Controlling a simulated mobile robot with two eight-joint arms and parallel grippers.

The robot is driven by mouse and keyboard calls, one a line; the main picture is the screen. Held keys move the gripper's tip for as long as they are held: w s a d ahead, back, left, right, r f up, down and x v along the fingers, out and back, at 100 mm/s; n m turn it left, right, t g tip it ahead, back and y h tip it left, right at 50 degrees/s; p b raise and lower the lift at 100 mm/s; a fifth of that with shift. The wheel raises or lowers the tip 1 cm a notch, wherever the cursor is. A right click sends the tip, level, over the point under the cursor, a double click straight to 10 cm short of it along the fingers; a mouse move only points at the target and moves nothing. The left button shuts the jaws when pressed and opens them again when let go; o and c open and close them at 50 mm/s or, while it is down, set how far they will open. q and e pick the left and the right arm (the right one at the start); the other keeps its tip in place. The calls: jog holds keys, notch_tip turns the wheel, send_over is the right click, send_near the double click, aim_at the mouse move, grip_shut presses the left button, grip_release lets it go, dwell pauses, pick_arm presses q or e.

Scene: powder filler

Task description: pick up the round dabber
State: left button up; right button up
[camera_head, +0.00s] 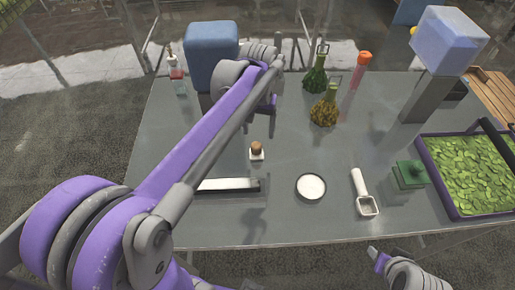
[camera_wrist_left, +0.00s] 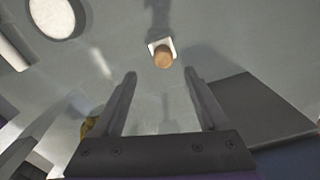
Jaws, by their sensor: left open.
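The round dabber (camera_head: 256,147) has a brown rounded top and a small white square base. It stands on the grey table near the middle. In the left wrist view the dabber (camera_wrist_left: 163,58) shows just beyond the fingertips, roughly centred between them. My left gripper (camera_head: 268,105) is above the table, on the far side of the dabber in the head view. In the left wrist view my left gripper (camera_wrist_left: 160,74) has its two fingers apart with nothing between them. My right gripper (camera_head: 378,257) is partly in view at the bottom right, off the table edge; its jaw state is unclear.
A white strip (camera_head: 225,184) and a round dish of white powder (camera_head: 311,186) lie nearer the front. A white scoop (camera_head: 362,190), a green box (camera_head: 409,174) and a tray of green pieces (camera_head: 431,164) are right. Flasks (camera_head: 325,110) stand behind.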

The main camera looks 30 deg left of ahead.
aim_at(256, 145)
pick_arm(q)
notch_tip(256, 145, down, 3)
jog(key=shift+s+r, duration=0.1)
jog(key=shift+a+f, duration=0.15)
jog(key=shift+f, duration=1.45)
jog(key=shift+a+f, duration=0.1)
jog(key=shift+f, duration=1.5)
jog(key=shift+s, duration=0.1)
jog(key=shift+c, duration=0.3)
grip_shut()
jog(key=shift+r, duration=0.15)
